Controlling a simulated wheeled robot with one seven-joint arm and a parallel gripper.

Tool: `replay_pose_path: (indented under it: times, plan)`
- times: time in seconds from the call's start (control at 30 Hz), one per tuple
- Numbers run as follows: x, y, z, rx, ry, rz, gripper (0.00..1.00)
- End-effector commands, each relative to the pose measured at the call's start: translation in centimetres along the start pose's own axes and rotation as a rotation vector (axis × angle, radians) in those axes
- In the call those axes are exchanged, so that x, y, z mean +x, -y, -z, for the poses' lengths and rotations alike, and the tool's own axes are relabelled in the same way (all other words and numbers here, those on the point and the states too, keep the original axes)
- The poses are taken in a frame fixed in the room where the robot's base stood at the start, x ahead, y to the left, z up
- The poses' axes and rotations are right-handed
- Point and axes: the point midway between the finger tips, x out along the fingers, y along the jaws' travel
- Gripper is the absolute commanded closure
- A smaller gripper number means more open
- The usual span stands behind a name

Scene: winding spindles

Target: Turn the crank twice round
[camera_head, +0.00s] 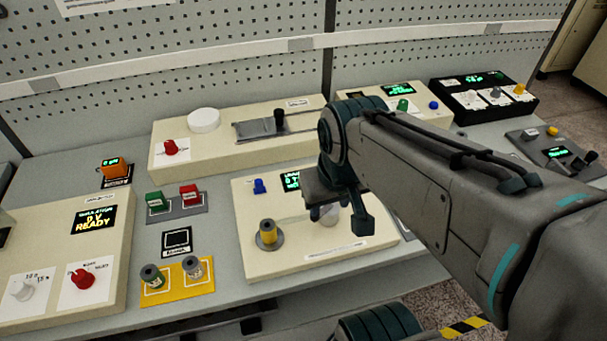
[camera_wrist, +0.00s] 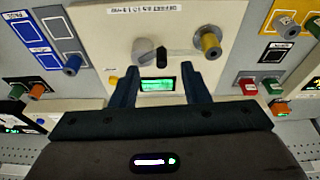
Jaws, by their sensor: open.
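The crank shows in the wrist view as a pale grey disc (camera_wrist: 144,48) with a dark upright knob (camera_wrist: 162,57) at its edge. It sits on a beige winding box (camera_head: 285,263). In the head view the crank (camera_head: 329,217) is mostly hidden behind my gripper (camera_head: 338,214). A yellow spool (camera_head: 268,232) stands on a spindle disc of the same box, left of the crank; it also shows in the wrist view (camera_wrist: 210,42). My gripper is open above the box, with nothing between its fingers. The dark knob appears between the fingertips, and I see no clear contact.
The box has a green-lit display (camera_head: 291,181) and a blue knob (camera_head: 259,187) near its back edge. A yellow tray (camera_head: 178,288) with two spools stands at the front left. A longer beige box (camera_head: 225,150) with a black lever (camera_head: 280,121) stands behind.

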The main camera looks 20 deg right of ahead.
Motion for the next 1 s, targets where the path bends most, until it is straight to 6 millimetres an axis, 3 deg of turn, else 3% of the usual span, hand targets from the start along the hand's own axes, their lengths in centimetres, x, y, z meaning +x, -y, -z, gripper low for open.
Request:
replay_pose_path:
  times: [0.27,0.6,0.8,1.0]
  plan:
    - [-0.3,1.1,4.3,-0.387,0.236,-0.035,0.58]
    - [1.1,3.1,9.1,-0.848,0.529,-0.047,0.58]
    - [1.8,3.8,10.0,-0.947,0.592,-0.045,0.58]
    - [3.4,3.2,9.1,-0.956,0.602,-0.045,0.58]
